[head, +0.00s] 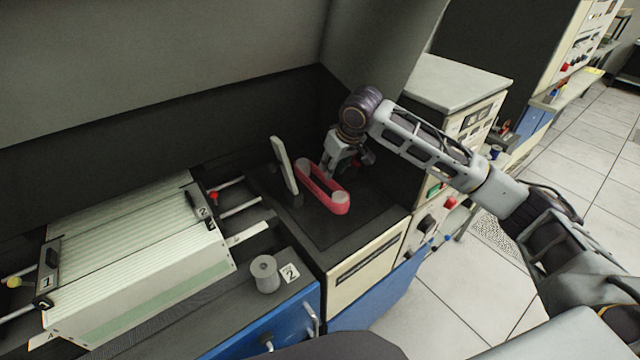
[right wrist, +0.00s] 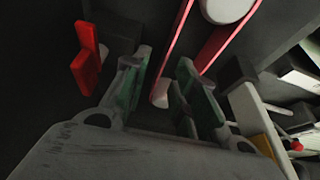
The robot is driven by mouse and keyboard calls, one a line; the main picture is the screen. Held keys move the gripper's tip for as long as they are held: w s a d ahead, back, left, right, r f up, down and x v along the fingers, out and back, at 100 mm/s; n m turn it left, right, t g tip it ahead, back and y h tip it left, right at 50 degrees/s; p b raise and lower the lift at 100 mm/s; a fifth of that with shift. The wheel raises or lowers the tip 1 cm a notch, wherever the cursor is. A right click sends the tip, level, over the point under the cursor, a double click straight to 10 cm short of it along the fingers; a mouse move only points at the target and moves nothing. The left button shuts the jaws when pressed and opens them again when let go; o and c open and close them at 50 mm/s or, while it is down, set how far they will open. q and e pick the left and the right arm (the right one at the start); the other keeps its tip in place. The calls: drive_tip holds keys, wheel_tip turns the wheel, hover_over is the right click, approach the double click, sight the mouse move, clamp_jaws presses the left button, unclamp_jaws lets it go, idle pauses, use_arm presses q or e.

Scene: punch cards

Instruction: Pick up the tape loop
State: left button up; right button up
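The red tape loop (head: 326,199) is stretched around two pale round posts on a dark recessed worktop, in the middle of the head view. In the right wrist view its two red strands (right wrist: 175,48) run up from between the fingers toward a white post top. My right gripper (head: 329,168) is over the far side of the loop in the head view. In the right wrist view its two green-padded fingers (right wrist: 160,86) are apart, with a strand and a pale post in the gap. I cannot tell whether they touch the tape. My left gripper is not in view.
A pale upright plate (head: 284,165) stands close left of the loop. A dark wall rises behind. A red piece (right wrist: 85,62) stands beside the fingers in the wrist view.

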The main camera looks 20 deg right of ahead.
drive_tip(key=shift+f, duration=0.15)
drive_tip(key=shift+w+a+f, duration=0.1)
drive_tip(key=shift+a+f, duration=0.1)
drive_tip(key=shift+f, duration=0.35)
drive_tip(key=shift+p+x, duration=0.4)
drive_tip(key=shift+x, duration=1.6)
drive_tip(key=shift+c, duration=0.4)
clamp_jaws()
